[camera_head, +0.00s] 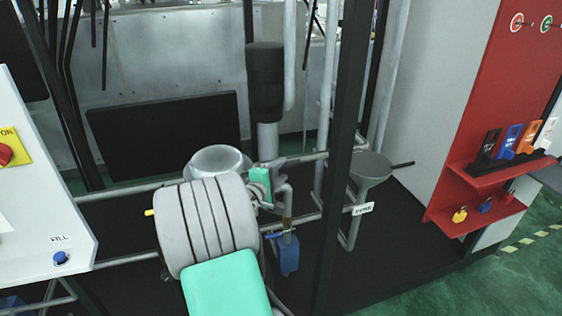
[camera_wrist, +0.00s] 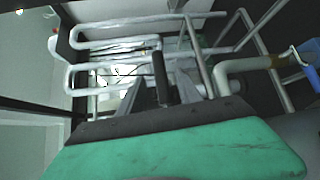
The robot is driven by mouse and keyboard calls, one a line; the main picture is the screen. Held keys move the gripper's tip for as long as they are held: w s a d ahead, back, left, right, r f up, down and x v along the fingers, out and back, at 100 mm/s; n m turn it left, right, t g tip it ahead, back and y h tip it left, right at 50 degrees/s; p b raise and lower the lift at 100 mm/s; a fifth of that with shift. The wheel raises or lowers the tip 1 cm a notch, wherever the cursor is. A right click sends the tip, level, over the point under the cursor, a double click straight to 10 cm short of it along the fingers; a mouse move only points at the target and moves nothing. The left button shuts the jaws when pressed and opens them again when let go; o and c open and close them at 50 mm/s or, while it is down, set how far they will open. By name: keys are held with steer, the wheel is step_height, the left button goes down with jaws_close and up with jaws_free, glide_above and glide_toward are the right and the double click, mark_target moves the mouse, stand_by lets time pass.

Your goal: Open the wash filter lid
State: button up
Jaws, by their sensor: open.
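A grey round vessel with a flat round top (camera_head: 371,165) stands right of the dark post in the head view; this looks like the wash filter lid. A black handle (camera_head: 402,164) sticks out to its right. The small label below is too small to read. The top looks level and closed. My gripper (camera_wrist: 161,90) is open in the wrist view, with grey fingers beyond the green body. A black rod (camera_wrist: 159,70) shows between the fingers; I cannot tell whether it touches them. In the head view my ribbed wrist and green arm cover much of the lower middle.
A pale round bowl (camera_head: 217,160) and a black cylinder (camera_head: 265,85) stand behind my arm. A dark upright post (camera_head: 340,150) separates my arm from the vessel. Grey pipes (camera_wrist: 115,45) and a blue part (camera_wrist: 306,52) are close by. A red panel (camera_head: 475,110) stands at right.

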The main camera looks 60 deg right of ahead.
mark_target(285, 167)
steer(key=d, duration=0.5)
steer(key=shift+w+f+p, duration=0.1)
steer(key=shift+f+p, duration=0.25)
steer(key=shift+f, duration=0.05)
jaws_close()
stand_by(0.9)
